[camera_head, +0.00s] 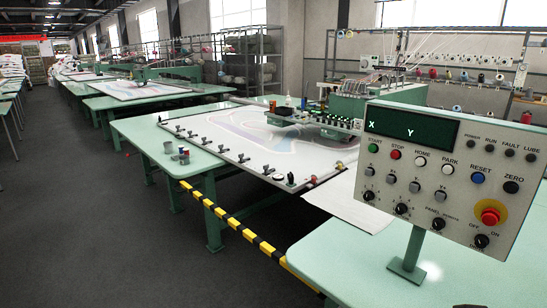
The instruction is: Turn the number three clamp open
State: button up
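Several small dark clamps line the near left edge of a white framed panel (215,130) on the green table. One clamp (243,158) sits about midway along the row, and another clamp (268,170) is nearer to me. No numbers are readable on them, so I cannot tell which is number three. They are too small to tell whether any is open or shut.
A control panel (440,190) with knobs and a red stop button stands on the green table (470,280) at right. A yellow-black barrier (240,232) runs along the front. Small cups (168,147) stand on the left table corner. The left aisle floor (80,220) is clear.

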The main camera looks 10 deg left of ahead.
aim_at(220, 146)
jog(key=i+j+u, duration=0.85)
jog(key=i+u, duration=0.45)
jog(key=i, duration=0.15)
jog(key=i+j+u, duration=0.1)
jog(key=i, duration=1.95)
jog(key=i+z, duration=0.15)
jog(key=i, duration=0.25)
jog(key=i+j+z, duration=0.15)
jog(key=i, duration=0.25)
